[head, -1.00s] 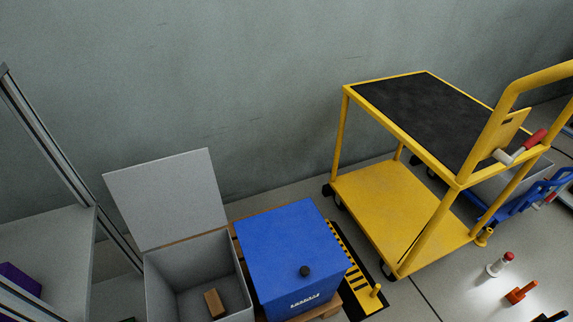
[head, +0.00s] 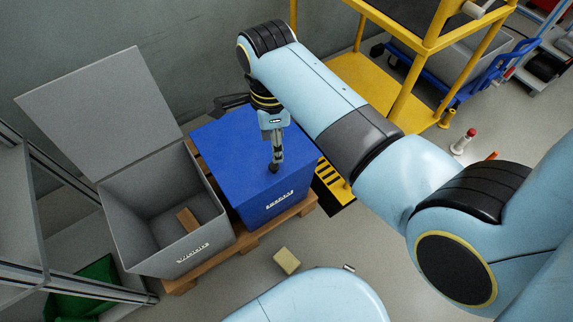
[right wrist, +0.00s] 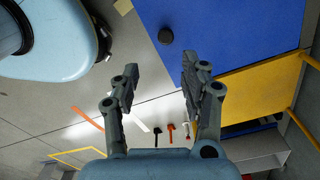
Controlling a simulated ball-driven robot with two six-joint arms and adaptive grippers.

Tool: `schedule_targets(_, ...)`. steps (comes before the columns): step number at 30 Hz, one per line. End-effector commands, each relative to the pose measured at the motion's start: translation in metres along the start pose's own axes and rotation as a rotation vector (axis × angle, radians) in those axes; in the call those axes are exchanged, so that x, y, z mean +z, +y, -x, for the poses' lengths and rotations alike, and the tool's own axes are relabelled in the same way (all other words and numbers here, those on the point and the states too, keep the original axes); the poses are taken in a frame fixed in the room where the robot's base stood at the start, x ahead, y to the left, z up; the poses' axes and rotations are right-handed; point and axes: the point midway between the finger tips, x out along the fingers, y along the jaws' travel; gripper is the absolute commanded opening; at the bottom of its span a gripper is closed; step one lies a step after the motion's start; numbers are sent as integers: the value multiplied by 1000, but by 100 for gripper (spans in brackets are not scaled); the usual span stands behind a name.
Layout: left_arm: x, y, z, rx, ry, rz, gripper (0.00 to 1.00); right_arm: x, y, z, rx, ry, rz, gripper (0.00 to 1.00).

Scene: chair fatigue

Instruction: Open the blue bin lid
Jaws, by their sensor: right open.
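The blue bin (head: 265,209) stands with its blue lid (head: 220,150) shut and lying flat. A small round black knob sits near the lid's front edge; it shows clearly in the right wrist view (right wrist: 165,36). My right gripper (head: 274,166) points down over the front of the lid and mostly hides the knob in the head view. In the right wrist view its fingers (right wrist: 160,66) are spread and empty. The knob lies a little beyond the fingertips, apart from them. My left gripper is in neither view.
A grey bin (head: 180,255) stands open left of the blue bin, lid raised, a brown block (head: 187,219) inside. Both stand on a wooden pallet (head: 247,243). A yellow cart (head: 425,40) is behind on the right. A small tan block (head: 287,261) lies on the floor in front.

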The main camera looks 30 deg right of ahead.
Motion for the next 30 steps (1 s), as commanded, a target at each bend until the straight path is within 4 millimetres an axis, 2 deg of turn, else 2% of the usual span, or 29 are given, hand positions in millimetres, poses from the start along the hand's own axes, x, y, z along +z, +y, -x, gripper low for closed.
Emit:
schedule_targets(2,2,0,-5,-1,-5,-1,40,5,-7,-3,-9,-7,2,45)
schedule_targets(5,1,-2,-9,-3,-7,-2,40,5,-8,-12,-10,-7,2,45)
schedule_targets(11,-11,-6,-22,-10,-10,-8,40,4,-7,-58,-5,-5,3,45)
schedule_targets(15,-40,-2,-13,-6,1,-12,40,5,-8,-74,-9,-7,3,45)
schedule_targets(21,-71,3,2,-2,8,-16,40,5,-8,-95,-10,-7,4,45)
schedule_targets(24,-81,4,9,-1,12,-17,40,5,-8,-101,-10,-7,4,45)
schedule_targets(30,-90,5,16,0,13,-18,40,5,-9,-106,-11,-7,4,45)
